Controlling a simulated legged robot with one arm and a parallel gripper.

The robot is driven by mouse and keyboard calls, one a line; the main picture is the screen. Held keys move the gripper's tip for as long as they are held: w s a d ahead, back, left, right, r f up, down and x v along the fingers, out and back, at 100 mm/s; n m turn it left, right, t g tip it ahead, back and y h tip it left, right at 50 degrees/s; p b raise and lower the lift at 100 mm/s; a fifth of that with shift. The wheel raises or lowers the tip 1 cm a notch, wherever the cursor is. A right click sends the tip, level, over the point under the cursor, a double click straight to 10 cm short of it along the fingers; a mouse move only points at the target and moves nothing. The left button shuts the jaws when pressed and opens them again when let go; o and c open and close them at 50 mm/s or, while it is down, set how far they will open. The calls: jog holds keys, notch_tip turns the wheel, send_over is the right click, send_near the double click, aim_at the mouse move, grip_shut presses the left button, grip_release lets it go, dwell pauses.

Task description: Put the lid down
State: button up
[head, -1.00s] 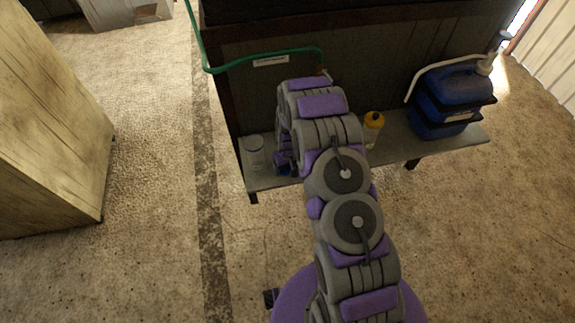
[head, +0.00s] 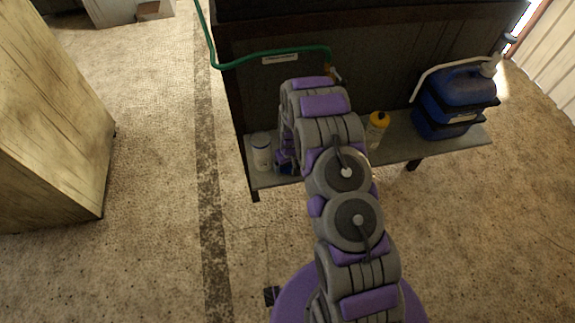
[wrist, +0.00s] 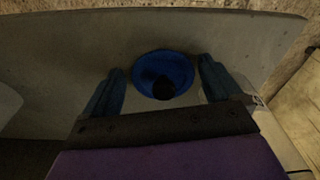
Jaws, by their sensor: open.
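The lid (wrist: 178,64) is a round blue disc with a dark knob-like spot at its near edge. In the wrist view it appears to lie on the grey shelf (wrist: 60,45). My gripper (wrist: 162,76) is open, with one finger on each side of the lid and a visible gap at both sides. In the head view a bit of blue (head: 287,168) shows below my gripper (head: 286,158) at the shelf's front left, but my arm hides most of this spot.
A white container (head: 262,152) stands on the shelf just left of my gripper. A yellow-capped bottle (head: 376,128) and a large blue jug (head: 455,100) stand to the right. A green hose (head: 270,56) runs above. A wooden cabinet (head: 50,120) stands at the left.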

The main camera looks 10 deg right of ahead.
jog(key=shift+s+f, duration=0.15)
jog(key=shift+r, duration=0.2)
notch_tip(320, 180, up, 13)
jog(key=p, duration=0.2)
notch_tip(320, 180, up, 8)
send_over(290, 171)
jog(key=s, duration=0.3)
jog(key=s+r+g, duration=0.1)
jog(key=s+r, duration=1)
jog(key=r, duration=0.1)
jog(key=s+r+m+g, duration=0.1)
jog(key=s+r, duration=0.4)
jog(key=s, duration=0.8)
jog(key=s+r+m+g, duration=0.1)
jog(key=s+r, duration=0.5)
jog(key=s, duration=0.7)
